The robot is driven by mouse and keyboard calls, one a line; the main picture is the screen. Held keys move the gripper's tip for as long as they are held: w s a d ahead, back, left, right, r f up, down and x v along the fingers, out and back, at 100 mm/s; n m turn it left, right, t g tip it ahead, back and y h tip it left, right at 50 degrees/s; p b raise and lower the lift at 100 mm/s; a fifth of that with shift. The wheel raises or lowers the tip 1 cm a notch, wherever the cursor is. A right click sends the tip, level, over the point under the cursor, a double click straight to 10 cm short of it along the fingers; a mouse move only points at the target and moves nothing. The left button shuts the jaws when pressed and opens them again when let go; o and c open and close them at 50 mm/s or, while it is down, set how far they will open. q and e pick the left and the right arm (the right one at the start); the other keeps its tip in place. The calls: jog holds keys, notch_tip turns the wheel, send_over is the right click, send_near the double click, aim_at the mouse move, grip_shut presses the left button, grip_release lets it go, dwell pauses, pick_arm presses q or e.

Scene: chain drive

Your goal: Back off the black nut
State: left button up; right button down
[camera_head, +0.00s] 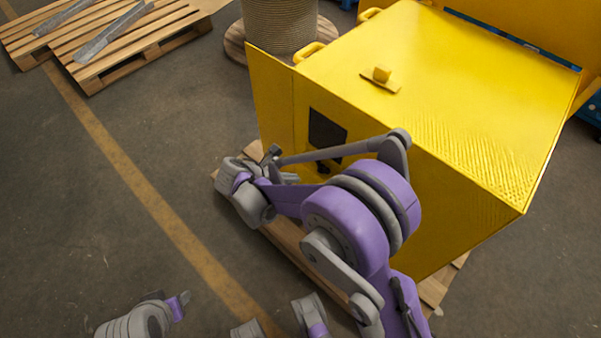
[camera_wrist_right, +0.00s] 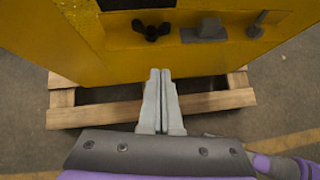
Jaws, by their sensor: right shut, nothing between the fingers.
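The black nut (camera_wrist_right: 151,31) has wing-like lobes and sits on a yellow ledge of the yellow housing (camera_wrist_right: 50,40). It is near the top of the right wrist view. In the head view a small dark shape below the black panel, partly behind my arm, looks like the nut (camera_head: 323,168). My right gripper (camera_wrist_right: 161,74) is shut and empty, its fingers together just below the nut in the picture and apart from it. In the head view my right gripper (camera_head: 271,154) is small and partly hidden by my wrist. My left gripper (camera_head: 180,300) is low at the left; its fingers are unclear.
Right of the nut are a grey block (camera_wrist_right: 205,29) and a grey knob-ended pin (camera_wrist_right: 257,24). The housing rests on a wooden pallet (camera_wrist_right: 85,114). A cable spool (camera_head: 280,25) and another pallet (camera_head: 110,45) stand behind. The floor at left is clear.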

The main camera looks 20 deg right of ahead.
jog(key=w+d+f+b, duration=0.1)
jog(key=w+d+f, duration=0.1)
jog(key=d+f, duration=0.3)
jog(key=d, duration=0.4)
jog(key=shift+d+f, duration=0.25)
jog(key=shift+f, duration=0.1)
jog(key=shift+s+d+n+t+b, duration=0.15)
jog(key=shift+d+n+t+b, duration=0.35)
jog(key=shift+d+n+b, duration=0.2)
